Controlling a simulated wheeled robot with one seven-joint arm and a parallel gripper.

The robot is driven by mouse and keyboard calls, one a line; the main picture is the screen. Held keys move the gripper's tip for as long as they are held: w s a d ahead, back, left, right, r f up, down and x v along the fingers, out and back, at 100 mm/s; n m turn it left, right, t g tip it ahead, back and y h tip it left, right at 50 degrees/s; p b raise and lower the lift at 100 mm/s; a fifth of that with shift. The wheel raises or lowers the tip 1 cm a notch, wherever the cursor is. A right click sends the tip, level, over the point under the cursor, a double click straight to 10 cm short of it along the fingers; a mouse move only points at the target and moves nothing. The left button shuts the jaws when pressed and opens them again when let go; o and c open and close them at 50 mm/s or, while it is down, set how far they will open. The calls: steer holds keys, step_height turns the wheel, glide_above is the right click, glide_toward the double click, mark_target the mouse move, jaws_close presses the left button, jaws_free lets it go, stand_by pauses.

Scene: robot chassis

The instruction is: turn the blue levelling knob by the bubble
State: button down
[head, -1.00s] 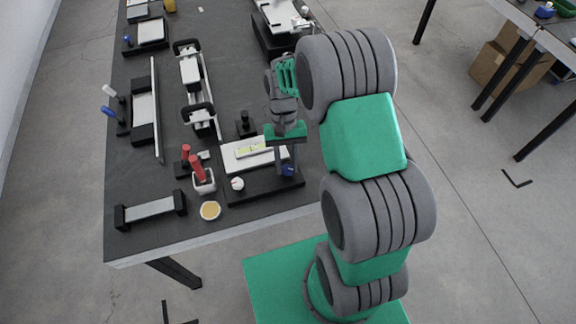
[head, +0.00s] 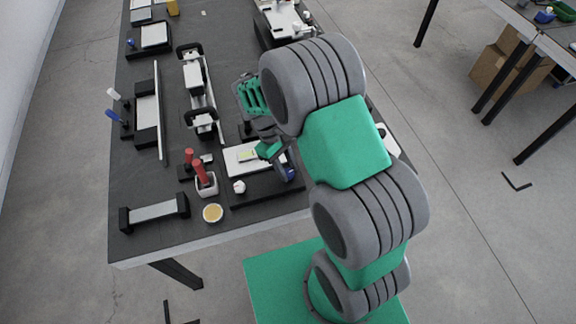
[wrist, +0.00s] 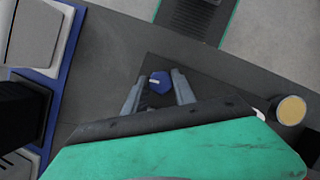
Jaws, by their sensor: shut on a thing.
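The blue levelling knob (head: 288,173) sits at the right end of the white-topped levelling plate (head: 236,166), on its dark base. The yellow-green bubble vial (head: 247,156) lies on the white top, partly hidden by my gripper (head: 284,164) in the head view. In the wrist view the blue knob (wrist: 160,82) shows a pale mark on top and sits between the two fingers of my gripper (wrist: 158,88). The gripper is shut on the knob; finger contact is hard to see in the pictures.
A white knob (head: 239,187) stands at the plate's front left. A cup with red-handled tools (head: 206,186) and a round tan-topped dish (head: 213,213) are to the left. The table's front edge is close by. Floor lies beyond it.

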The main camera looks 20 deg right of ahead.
stand_by(0.4)
steer(key=c, duration=1)
jaws_free()
steer(key=b+v, duration=0.1)
steer(key=v, duration=0.7)
